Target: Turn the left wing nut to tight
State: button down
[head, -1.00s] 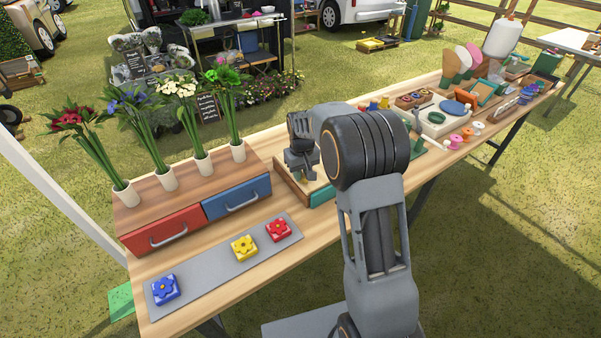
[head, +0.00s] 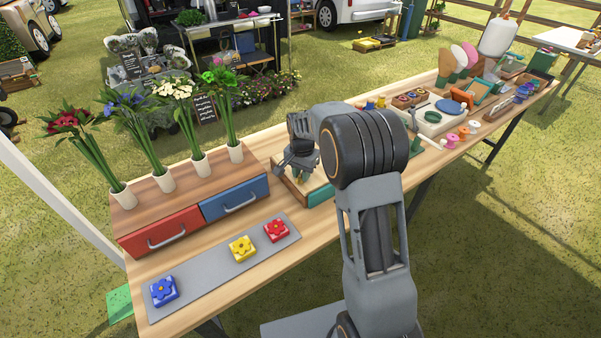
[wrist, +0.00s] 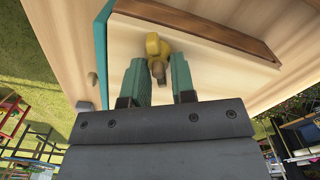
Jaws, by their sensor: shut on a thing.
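A yellow wing nut (wrist: 155,45) on a brass-coloured stud shows in the wrist view, above a pale wooden board (wrist: 205,54) with a teal edge. My gripper (wrist: 158,70) has its two green fingers on either side of the wing nut and is shut on it.
A red drawer (head: 160,232) and a blue drawer (head: 235,198), with flower vases on top, stand left of the board. A grey mat (head: 205,272) with blue, yellow and red flower blocks lies in front. Spools and tools fill the table's right part.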

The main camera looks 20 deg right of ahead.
jog(key=c, duration=1.9)
grip_release()
jog(key=m, duration=0.3)
jog(key=shift+d+r+m, duration=0.1)
jog(key=shift+r+m, duration=0.2)
jog(key=shift+o, duration=0.2)
jog(key=m, duration=0.3)
jog(key=shift+s+m, duration=0.15)
jog(key=shift+m, duration=0.15)
jog(key=m, duration=0.6)
jog(key=shift+s, duration=0.2)
grip_shut()
grip_release()
jog(key=m, duration=0.5)
jog(key=shift+s+m, duration=0.15)
jog(key=shift+m, duration=0.25)
jog(key=shift+s+a+m, duration=0.1)
jog(key=shift+a+m, duration=0.05)
jog(key=shift+m, duration=0.9)
jog(key=shift+a+m, duration=0.15)
jog(key=shift+m, duration=0.9)
jog(key=o, duration=0.6)
jog(key=shift+o, duration=0.8)
jog(key=shift+s+f, duration=0.1)
jog(key=shift+f, duration=0.1)
